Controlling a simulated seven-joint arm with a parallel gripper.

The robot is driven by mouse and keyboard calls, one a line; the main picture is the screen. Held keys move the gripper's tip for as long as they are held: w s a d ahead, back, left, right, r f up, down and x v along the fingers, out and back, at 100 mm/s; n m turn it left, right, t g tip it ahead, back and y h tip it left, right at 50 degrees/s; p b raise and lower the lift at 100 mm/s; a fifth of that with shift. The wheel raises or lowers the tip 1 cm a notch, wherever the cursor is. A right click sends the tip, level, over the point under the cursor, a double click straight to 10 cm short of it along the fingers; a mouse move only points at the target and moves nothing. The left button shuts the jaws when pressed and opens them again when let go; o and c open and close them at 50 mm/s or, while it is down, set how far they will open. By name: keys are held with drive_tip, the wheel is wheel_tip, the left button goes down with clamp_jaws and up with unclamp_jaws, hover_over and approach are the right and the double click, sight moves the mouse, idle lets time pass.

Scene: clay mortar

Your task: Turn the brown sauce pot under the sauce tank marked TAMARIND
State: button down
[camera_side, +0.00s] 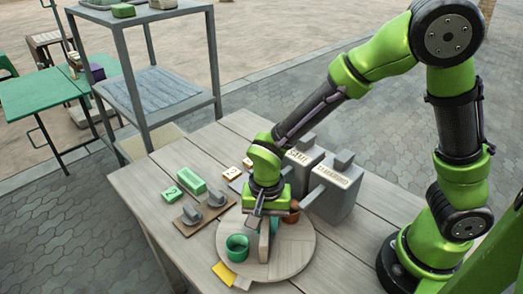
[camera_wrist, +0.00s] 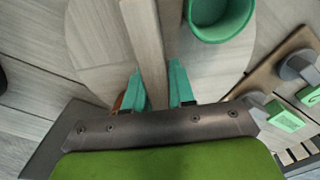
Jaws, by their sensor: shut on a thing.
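A round wooden turntable (camera_side: 285,262) lies on the table and carries an upright wooden bar (camera_side: 265,243). My gripper (camera_side: 264,216) is shut on this bar, which runs between its teal fingers in the wrist view (camera_wrist: 158,88). The brown sauce pot (camera_side: 291,215) is on the turntable's far right side, partly hidden by my gripper; only a sliver shows in the wrist view (camera_wrist: 117,103). The grey tank marked TAMARIND (camera_side: 335,190) stands just right of the brown pot. I cannot tell whether the pot is exactly under its outlet.
A green pot (camera_side: 237,247) sits on the turntable's near left side. A second grey tank (camera_side: 302,158) stands behind TAMARIND. A yellow piece (camera_side: 223,274) lies by the turntable's near edge.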

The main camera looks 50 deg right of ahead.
drive_tip(key=shift+r+m, duration=0.1)
drive_tip(key=shift+m, duration=3.1)
drive_tip(key=c, duration=1)
unclamp_jaws()
drive_tip(key=shift+c, duration=0.2)
wheel_tip(320, 180, up, 17)
